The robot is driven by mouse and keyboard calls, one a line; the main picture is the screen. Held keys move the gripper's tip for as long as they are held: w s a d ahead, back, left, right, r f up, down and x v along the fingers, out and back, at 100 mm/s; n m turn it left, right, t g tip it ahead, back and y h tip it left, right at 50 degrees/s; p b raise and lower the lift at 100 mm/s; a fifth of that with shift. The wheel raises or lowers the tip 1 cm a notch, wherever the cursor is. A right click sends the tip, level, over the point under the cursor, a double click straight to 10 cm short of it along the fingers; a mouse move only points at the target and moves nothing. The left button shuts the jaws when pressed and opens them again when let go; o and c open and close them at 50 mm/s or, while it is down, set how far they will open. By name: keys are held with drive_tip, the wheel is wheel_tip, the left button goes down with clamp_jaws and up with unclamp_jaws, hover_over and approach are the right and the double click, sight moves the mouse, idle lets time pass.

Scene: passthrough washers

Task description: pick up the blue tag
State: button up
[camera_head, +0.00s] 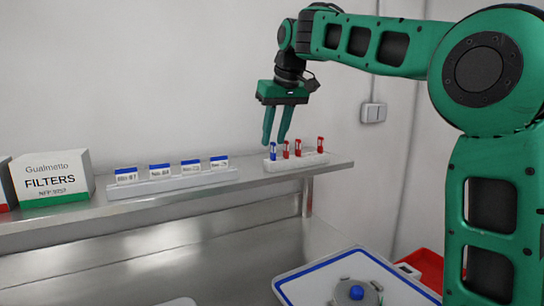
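A small blue tag (273,151) stands upright at the left end of a white holder (284,164) on the metal shelf. Red tags (298,147) stand to its right in the same holder. My gripper (275,143) points down over the left part of the holder. Its two green fingers are apart, with their tips close to the blue tag. I cannot tell whether the fingers are on either side of the tag or touch it. Nothing is seen held between them.
The shelf (110,208) also bears a white rack (187,181) with several blue-topped labelled cards and a FILTERS box (52,180) at left. Below right are a blue-rimmed white tray (300,281) and a red bin (428,266). A wall switch (373,112) is behind.

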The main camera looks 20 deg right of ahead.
sight(273, 143)
drive_tip(key=x, duration=0.3)
drive_tip(key=shift+w+f, duration=0.1)
drive_tip(key=shift+f, duration=0.05)
clamp_jaws()
